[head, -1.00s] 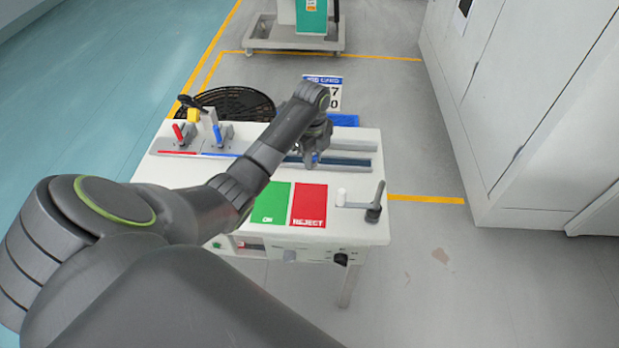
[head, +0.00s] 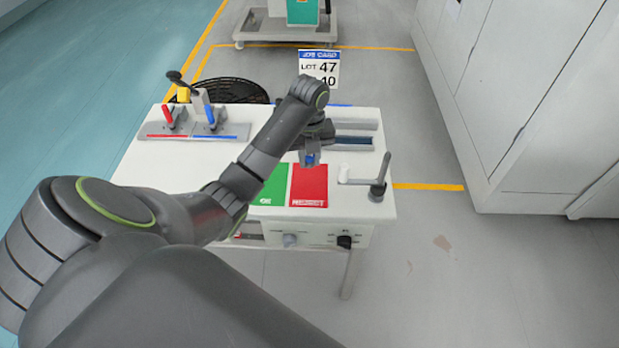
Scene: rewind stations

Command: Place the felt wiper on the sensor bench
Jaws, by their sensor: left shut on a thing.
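The white bench (head: 190,170) stands in front of me, with a green OK plate (head: 272,188) and a red REJECT plate (head: 309,186) on top; I take it as the sensor bench. My left gripper (head: 310,160) points down over the bench, at the far edge of the red plate. It is shut on a small blue thing (head: 310,158), mostly hidden by the fingers. I cannot tell for sure that this is the felt wiper. Whether it touches the bench is unclear. My right gripper is not in view.
Red and blue levers (head: 190,122) stand at the bench's far left. A grey rail (head: 352,143) lies behind the gripper, and a crank handle (head: 380,178) is at the right. A job card (head: 319,68) and black basket (head: 228,91) are behind. Grey cabinets (head: 530,90) line the right.

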